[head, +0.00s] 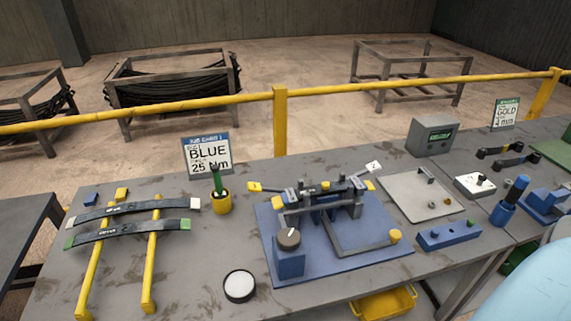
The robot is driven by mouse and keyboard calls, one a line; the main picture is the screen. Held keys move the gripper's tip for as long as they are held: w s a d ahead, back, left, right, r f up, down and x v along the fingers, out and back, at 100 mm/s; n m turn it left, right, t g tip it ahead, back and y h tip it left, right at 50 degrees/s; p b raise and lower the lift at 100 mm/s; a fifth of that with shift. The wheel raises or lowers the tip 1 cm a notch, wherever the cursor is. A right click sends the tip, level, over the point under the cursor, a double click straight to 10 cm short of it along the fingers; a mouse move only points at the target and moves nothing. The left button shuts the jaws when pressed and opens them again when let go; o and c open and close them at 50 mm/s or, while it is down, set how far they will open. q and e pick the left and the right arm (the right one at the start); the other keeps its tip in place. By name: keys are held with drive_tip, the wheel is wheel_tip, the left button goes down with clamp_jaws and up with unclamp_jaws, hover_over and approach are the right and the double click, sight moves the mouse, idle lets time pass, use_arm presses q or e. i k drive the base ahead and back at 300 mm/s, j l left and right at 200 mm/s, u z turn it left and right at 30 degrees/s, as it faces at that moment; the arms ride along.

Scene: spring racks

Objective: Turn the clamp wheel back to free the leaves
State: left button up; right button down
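A blue jig plate (350,257) lies on the bench with a dark clamp (325,208) at its back. Curved dark leaves (292,203) with pale and yellow end tags sit in the clamp, tilted up at the right. A dark round wheel (289,238) with a pale mark tops a blue block (289,264) at the plate's front left; I cannot tell for sure that it is the clamp wheel. A grey L-shaped lever (362,248) ends in a yellow knob (395,236). Neither of my grippers is in view.
Two loose leaves (128,233) lie across yellow rails (92,266) at left. A yellow cup (221,203), a BLUE card (208,155) and a white-topped round pad (240,285) stand near the jig. A grey plate (408,202) and blue block (448,236) lie right.

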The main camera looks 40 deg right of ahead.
sight(288, 238)
drive_tip(key=j+z, duration=0.1)
drive_tip(key=z, duration=1)
